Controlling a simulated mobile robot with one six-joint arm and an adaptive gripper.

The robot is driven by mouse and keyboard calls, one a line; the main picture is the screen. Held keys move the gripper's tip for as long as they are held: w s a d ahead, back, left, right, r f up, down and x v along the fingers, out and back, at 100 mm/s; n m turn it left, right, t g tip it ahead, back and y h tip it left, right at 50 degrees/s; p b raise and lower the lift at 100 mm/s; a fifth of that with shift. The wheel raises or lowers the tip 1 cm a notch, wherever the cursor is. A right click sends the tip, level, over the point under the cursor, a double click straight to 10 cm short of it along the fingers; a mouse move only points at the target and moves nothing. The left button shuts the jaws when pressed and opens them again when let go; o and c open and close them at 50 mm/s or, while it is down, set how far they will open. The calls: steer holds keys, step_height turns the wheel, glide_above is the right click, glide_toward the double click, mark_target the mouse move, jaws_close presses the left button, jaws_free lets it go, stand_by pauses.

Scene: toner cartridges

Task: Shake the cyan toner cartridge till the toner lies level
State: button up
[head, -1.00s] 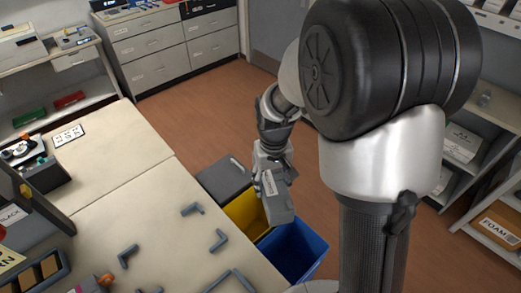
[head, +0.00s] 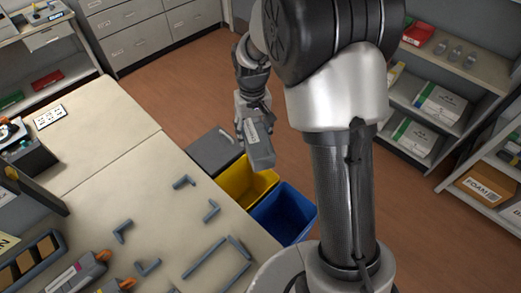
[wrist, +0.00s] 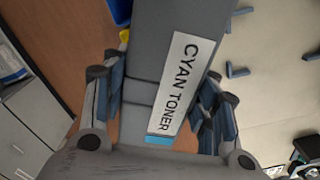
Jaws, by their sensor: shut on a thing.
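The cyan toner cartridge (wrist: 180,60) is a long grey box with a white label reading "CYAN TONER" and a small cyan band at the label's end. My gripper (wrist: 160,100) is shut on it, with a finger on each of its long sides in the wrist view. In the head view the cartridge (head: 259,150) hangs tilted below my gripper (head: 252,120), beyond the table edge and in front of the bins. The toner inside cannot be seen.
A yellow bin (head: 240,187), a blue bin (head: 287,215) and a grey bin (head: 214,150) stand beside the table (head: 110,160). Grey corner brackets (head: 184,182) and other toner cartridges (head: 88,270) are on the table. Shelves (head: 425,125) stand at right; open floor lies between.

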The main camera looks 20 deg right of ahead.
mark_target(260, 145)
steer(key=shift+w+f, duration=0.35)
steer(key=shift+w, duration=0.45)
steer(key=s, duration=0.8)
steer(key=shift+r, duration=0.4)
steer(key=shift+s+r, duration=0.15)
steer(key=shift+s, duration=0.15)
steer(key=w, duration=0.5)
steer(key=w+f, duration=0.1)
steer(key=w, duration=0.2)
steer(key=shift+w, duration=0.1)
steer(key=s, duration=0.6)
steer(key=s+r, duration=0.1)
steer(key=s, duration=0.1)
steer(key=shift+s, duration=0.4)
steer(key=shift+w+f, duration=0.2)
steer(key=shift+w, duration=0.3)
steer(key=shift+w+f, duration=0.2)
steer(key=shift+w, duration=0.25)
steer(key=shift+s+r, duration=0.2)
steer(key=shift+s, duration=0.25)
steer(key=w, duration=1.2)
steer(key=shift+w+f, duration=0.1)
steer(key=shift+w, duration=0.2)
steer(key=shift+s, duration=6.3)
steer(key=shift+w, duration=0.2)
steer(key=shift+s, duration=0.1)
